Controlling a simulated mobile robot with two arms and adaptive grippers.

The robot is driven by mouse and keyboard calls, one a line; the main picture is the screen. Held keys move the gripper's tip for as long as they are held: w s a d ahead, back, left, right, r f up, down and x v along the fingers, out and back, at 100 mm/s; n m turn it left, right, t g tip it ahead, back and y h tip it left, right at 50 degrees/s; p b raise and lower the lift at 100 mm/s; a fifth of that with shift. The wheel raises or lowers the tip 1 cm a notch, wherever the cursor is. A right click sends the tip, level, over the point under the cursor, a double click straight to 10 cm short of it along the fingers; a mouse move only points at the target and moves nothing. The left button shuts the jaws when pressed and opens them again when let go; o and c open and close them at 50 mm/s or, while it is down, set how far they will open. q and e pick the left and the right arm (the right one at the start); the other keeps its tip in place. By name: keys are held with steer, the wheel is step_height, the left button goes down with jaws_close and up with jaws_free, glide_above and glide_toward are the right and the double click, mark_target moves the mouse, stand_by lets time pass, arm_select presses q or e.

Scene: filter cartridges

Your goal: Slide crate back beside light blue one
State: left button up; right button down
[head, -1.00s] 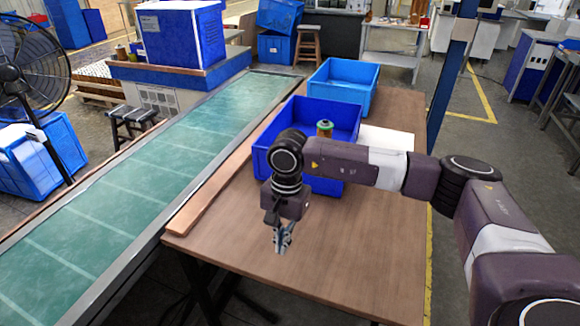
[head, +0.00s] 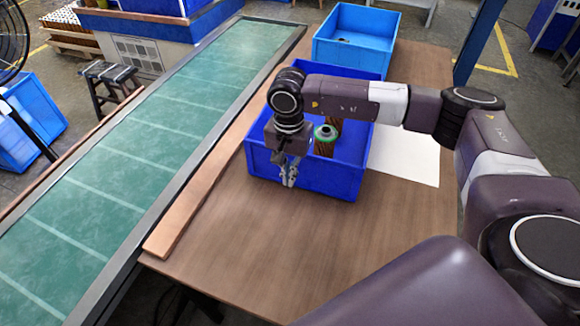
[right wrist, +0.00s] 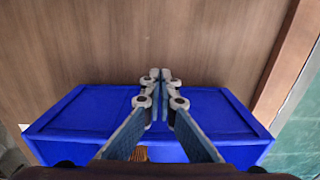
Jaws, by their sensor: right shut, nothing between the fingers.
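The dark blue crate (head: 330,182) stands on the wooden table, nearer to me than the light blue crate (head: 350,57). It holds at least one green-topped brown cartridge (head: 327,135); my arm hides part of its inside. My right gripper (head: 290,180) is shut and empty, pointing down in front of the dark blue crate's near wall, left of its middle. In the right wrist view, the closed fingertips (right wrist: 161,76) show past the edge of the dark blue crate (right wrist: 85,118), against bare wood. I cannot tell whether they touch the wall. My left gripper is not in view.
A wooden strip (head: 205,185) runs along the table's left edge, beside a green conveyor (head: 110,180). A white sheet (head: 410,158) lies right of the dark blue crate. The near table top (head: 250,245) is bare. A blue post (head: 480,40) rises at the right.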

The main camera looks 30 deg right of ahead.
step_height(320, 180, down, 8)
steer(key=shift+r+p, duration=0.2)
steer(key=shift+p, duration=0.85)
steer(key=shift+w+d+r+p, duration=0.2)
steer(key=shift+w+d+p, duration=0.3)
steer(key=shift+w+d, duration=0.8)
steer(key=shift+d, duration=0.1)
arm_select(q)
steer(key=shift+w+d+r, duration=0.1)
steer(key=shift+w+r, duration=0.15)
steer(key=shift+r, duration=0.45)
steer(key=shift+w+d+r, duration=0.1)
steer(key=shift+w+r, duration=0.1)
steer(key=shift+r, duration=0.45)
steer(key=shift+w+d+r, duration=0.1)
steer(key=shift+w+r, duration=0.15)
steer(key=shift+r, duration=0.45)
arm_select(e)
steer(key=shift+w+d+f, duration=0.1)
steer(key=shift+d, duration=0.05)
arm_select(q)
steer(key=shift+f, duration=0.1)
